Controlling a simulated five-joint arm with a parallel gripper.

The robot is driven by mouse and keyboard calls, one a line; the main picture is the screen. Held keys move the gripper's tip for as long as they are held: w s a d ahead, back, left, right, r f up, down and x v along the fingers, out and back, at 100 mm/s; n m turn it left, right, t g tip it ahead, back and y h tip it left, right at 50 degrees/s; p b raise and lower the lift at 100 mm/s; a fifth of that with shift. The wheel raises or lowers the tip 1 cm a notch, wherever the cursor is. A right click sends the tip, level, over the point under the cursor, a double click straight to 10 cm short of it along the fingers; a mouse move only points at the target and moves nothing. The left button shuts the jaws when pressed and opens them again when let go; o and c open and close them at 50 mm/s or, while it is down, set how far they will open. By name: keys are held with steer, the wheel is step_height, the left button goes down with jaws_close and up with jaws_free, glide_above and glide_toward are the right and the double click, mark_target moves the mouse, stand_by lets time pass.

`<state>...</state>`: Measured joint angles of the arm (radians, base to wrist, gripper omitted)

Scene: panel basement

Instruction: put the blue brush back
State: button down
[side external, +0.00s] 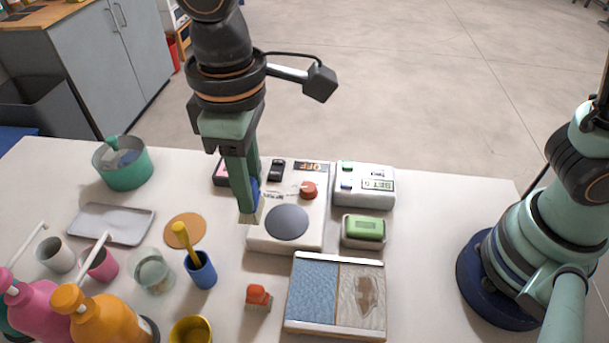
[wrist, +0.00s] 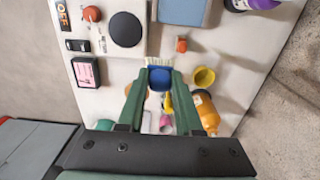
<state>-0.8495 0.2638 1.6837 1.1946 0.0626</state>
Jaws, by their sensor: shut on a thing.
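The blue brush (side external: 256,188) is between the fingers of my gripper (side external: 248,200), its pale bristles pointing down. It hangs over the left edge of the white device with a round dark pad, and the fingers hide part of it. In the wrist view the blue brush (wrist: 159,78) sits between the tips of my gripper (wrist: 155,84), bristles outward. A blue cup (side external: 201,275) stands left of and nearer than my gripper, with a yellow-handled tool (side external: 184,240) upright in it. A yellow cup (side external: 190,331) stands at the front edge of the picture. A short orange-red brush (side external: 258,296) stands on the table.
The white device (side external: 258,240) has a red knob (side external: 308,190). A blue-and-wood panel board (side external: 335,330) lies in front of it. Pump bottles (side external: 95,318), a glass jar (side external: 152,270) and a grey tray (side external: 110,224) stand at left. A green sponge (side external: 363,229) sits at right.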

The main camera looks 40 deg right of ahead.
mark_target(255, 211)
step_height(255, 211, down, 18)
steer(key=shift+r, duration=0.25)
steer(key=shift+f, duration=0.15)
steer(key=c, duration=0.9)
jaws_free()
steer(key=shift+o, duration=0.2)
step_height(255, 211, up, 12)
steer(key=shift+r, duration=0.1)
steer(key=w+d+r+m+t, duration=0.1)
steer(key=w+d+r, duration=0.1)
steer(key=d+r, duration=0.15)
steer(key=w+d+r+m, duration=0.1)
steer(key=w+d+r, duration=0.1)
steer(key=d, duration=0.3)
steer(key=s+d+r+m+t, duration=0.1)
steer(key=d+r+m+t, duration=0.1)
steer(key=d, duration=0.9)
steer(key=s+d+r+m+t, duration=0.2)
steer(key=d+m, duration=0.3)
steer(key=d, duration=0.7)
steer(key=shift+r+t, duration=0.3)
steer(key=shift+r, duration=0.05)
